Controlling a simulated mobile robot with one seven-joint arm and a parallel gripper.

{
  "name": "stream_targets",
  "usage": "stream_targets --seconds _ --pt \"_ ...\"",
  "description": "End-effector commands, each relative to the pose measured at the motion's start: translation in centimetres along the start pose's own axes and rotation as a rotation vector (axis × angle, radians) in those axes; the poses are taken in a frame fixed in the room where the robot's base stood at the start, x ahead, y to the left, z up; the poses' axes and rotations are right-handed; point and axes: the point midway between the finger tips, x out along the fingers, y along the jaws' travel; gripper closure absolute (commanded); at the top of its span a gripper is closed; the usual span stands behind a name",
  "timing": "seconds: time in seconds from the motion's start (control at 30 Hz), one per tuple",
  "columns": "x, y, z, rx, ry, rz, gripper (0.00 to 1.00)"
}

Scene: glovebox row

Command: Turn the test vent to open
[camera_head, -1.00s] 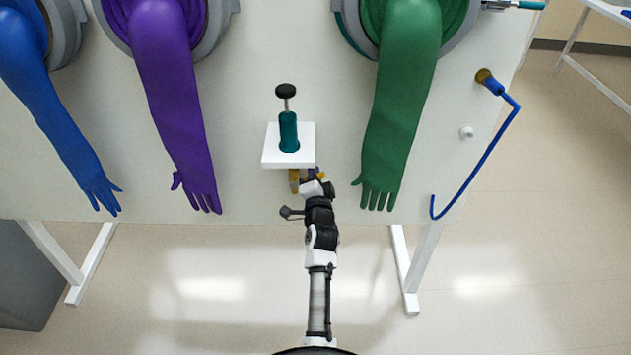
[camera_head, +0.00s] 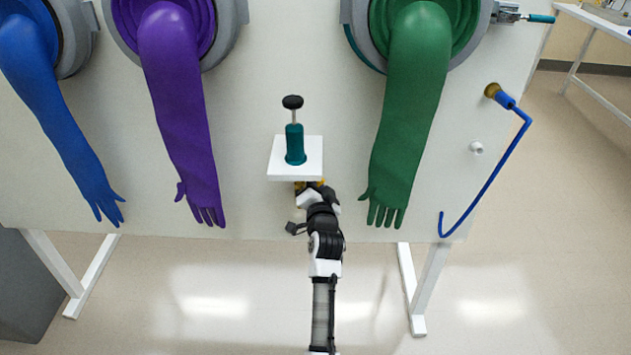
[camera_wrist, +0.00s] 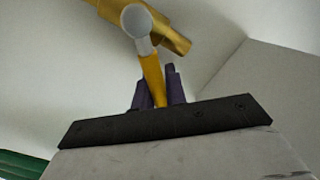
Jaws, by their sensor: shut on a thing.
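The test vent shows in the wrist view as a brass valve body (camera_wrist: 172,32) with a round grey knob on its front and a yellow lever (camera_wrist: 151,72) pointing down toward me. My gripper (camera_wrist: 158,88) is shut on the yellow lever, with one dark purple finger on each side of it. In the head view a little of the brass and yellow vent (camera_head: 306,184) shows just below the white shelf (camera_head: 284,172); the shelf and my wrist hide most of it. The fingers cannot be made out there.
A teal cylinder with a black knob (camera_head: 294,143) stands on the shelf above my wrist. A purple glove (camera_head: 185,110) hangs to the left and a green glove (camera_head: 405,110) to the right. A blue hose (camera_head: 487,172) hangs farther right. The floor below is clear.

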Motion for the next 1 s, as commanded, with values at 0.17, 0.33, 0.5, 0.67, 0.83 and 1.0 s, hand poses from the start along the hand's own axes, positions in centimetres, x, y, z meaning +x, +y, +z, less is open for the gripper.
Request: stream_targets --seconds 0.17,0.33,0.5,0.67,0.83,1.0 --pt "0.1 -0.2 -0.2 0.001 0.005 -0.003 0.84" --pt "0.1 -0.1 -0.1 0.001 0.003 -0.002 0.66" --pt "0.0 -0.1 -0.1 0.001 0.002 -0.001 0.66" --pt "-0.4 0.1 0.0 0.002 0.001 0.000 0.66" --pt "-2.8 0.2 0.1 0.002 0.001 0.001 0.66" --pt "-6.6 0.3 0.2 0.002 0.002 0.001 0.66"
